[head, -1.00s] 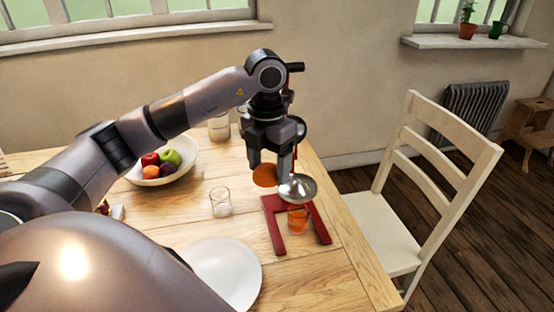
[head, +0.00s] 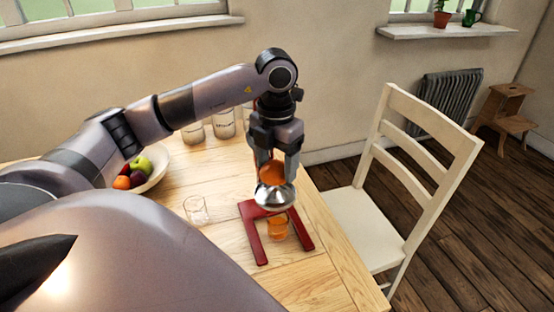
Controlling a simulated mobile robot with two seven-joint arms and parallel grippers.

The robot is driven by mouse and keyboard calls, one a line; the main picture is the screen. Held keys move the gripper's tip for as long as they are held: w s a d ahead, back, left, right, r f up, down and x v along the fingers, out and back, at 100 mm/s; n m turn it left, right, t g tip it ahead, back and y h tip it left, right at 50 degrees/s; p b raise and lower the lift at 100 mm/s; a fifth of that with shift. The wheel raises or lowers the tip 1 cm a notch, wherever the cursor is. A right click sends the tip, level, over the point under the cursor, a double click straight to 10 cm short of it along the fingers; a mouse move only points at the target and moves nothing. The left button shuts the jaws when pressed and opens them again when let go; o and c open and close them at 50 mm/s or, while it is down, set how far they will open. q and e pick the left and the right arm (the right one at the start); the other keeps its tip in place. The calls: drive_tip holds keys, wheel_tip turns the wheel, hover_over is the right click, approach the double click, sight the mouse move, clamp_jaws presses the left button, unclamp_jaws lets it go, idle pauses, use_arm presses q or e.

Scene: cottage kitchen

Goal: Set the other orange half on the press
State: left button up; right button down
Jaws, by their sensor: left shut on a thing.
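The press has a red U-shaped base (head: 256,245) on the wooden table and a metal cup (head: 274,196) held above it. A glass with orange juice (head: 277,228) stands under the cup, between the base's legs. My left gripper (head: 277,165) points down over the cup, shut on an orange half (head: 271,173). The orange half is right above or at the rim of the cup; I cannot tell whether it touches. The upper part of the press is hidden behind my gripper. My right gripper is not in view.
An empty glass (head: 197,210) stands left of the press. A bowl (head: 158,172) of fruit is farther left, and several jars (head: 223,124) stand at the back. A white chair (head: 355,220) is close to the table's right edge.

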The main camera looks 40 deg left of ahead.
sight(276, 193)
use_arm(q)
drive_tip(key=shift+f+b, duration=1.5)
drive_tip(key=shift+f, duration=0.75)
drive_tip(key=shift+f, duration=0.4)
drive_tip(key=shift+r, duration=0.25)
drive_tip(key=shift+r+p, duration=0.45)
drive_tip(key=shift+r, duration=0.15)
drive_tip(key=shift+f+b, duration=0.4)
drive_tip(key=shift+f, duration=0.25)
idle(0.9)
drive_tip(key=shift+r+p, duration=0.4)
drive_tip(key=shift+r, duration=0.1)
drive_tip(key=shift+r, duration=0.15)
drive_tip(key=shift+f+b, duration=0.55)
drive_tip(key=shift+f, duration=0.35)
idle(0.6)
